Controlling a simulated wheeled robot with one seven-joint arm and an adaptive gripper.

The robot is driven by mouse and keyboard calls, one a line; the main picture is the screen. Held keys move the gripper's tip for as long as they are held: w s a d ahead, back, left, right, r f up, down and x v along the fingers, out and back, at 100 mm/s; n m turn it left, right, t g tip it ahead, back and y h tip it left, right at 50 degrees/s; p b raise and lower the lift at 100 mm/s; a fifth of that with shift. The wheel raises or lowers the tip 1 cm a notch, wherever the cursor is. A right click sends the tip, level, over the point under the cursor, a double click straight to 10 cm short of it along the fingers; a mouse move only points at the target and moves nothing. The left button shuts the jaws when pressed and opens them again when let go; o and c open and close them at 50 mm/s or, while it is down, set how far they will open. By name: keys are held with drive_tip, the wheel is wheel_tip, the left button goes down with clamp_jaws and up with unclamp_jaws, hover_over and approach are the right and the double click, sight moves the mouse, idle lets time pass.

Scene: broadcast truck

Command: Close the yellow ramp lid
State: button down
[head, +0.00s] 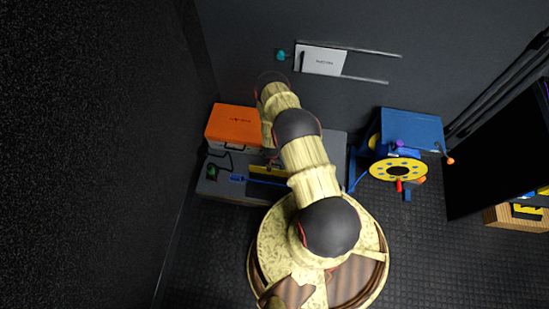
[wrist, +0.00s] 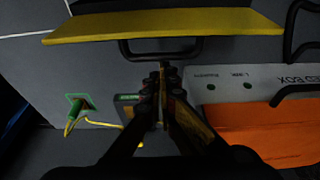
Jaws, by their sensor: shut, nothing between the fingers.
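The yellow ramp lid (wrist: 165,25) spans the upper part of the wrist view as a long yellow panel with a dark edge above it. A black handle (wrist: 130,52) hangs from its near side. My gripper (wrist: 162,72) is shut and empty, with its fingertips close to the handle; I cannot tell whether they touch. In the head view a short yellow strip (head: 262,168) shows left of my arm, on the grey bench. My arm hides the rest of it, and the gripper is hidden there too.
An orange case (head: 235,125) stands on the left of the grey bench, and it is close on the right in the wrist view (wrist: 270,130). A green socket with a yellow cable (wrist: 80,105) is at left. A blue machine with a yellow disc (head: 397,170) stands right.

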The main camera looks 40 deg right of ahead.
sight(273, 170)
drive_tip(key=s+a+t+h, duration=0.2)
drive_tip(key=s+a+r+t+h, duration=0.1)
drive_tip(key=s+a+h, duration=0.1)
drive_tip(key=shift+a+r+t+b, duration=0.1)
drive_tip(key=shift+a+t+b, duration=0.1)
drive_tip(key=shift+t+b, duration=0.2)
drive_tip(key=shift+s+a+b, duration=0.3)
drive_tip(key=shift+s+a, duration=0.75)
drive_tip(key=shift+a, duration=0.1)
drive_tip(key=shift+s+a+f+b, duration=0.75)
drive_tip(key=shift+s+a, duration=0.1)
drive_tip(key=shift+a, duration=0.15)
drive_tip(key=shift+s+a+f+b, duration=0.7)
drive_tip(key=shift+s+a, duration=0.15)
drive_tip(key=shift+a, duration=0.1)
drive_tip(key=shift+r, duration=0.1)
